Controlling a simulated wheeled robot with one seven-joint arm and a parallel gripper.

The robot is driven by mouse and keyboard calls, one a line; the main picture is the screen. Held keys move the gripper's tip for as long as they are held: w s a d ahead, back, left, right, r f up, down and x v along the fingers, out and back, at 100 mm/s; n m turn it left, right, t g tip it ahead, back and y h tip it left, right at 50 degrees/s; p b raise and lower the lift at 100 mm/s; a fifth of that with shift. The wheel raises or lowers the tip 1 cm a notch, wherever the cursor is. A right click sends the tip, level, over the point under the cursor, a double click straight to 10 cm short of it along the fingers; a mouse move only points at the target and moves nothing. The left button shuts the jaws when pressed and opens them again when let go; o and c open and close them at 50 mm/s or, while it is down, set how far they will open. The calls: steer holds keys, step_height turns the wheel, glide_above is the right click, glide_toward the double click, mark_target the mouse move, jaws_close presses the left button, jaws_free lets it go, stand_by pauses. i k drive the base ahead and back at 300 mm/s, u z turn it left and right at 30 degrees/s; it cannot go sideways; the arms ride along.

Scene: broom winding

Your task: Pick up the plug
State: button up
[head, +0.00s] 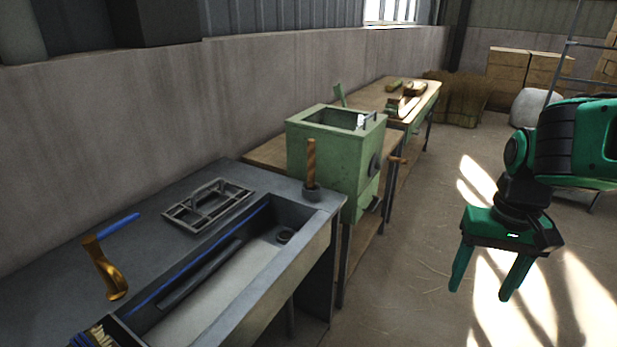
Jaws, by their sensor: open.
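A wooden-handled piece with a dark round base (311,170), which looks like the plug, stands upright on the far right corner of the grey sink bench (190,215). A dark ring (286,236), which looks like a drain, lies on the floor of the basin near its far end. My gripper (479,294) is open and empty, its green fingers pointing down over the floor, well to the right of the bench and apart from the plug.
A green box-shaped machine (335,155) stands right behind the plug. A metal rack (208,205), a brass tap (105,270) with a blue handle and a long dark bar (200,274) are at the bench. Floor between bench and gripper is clear.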

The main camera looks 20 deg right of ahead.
mark_target(311, 143)
steer(key=u, duration=0.45)
steer(key=k, duration=0.25)
steer(key=z, duration=1.25)
steer(key=i, duration=1)
steer(key=u, duration=0.05)
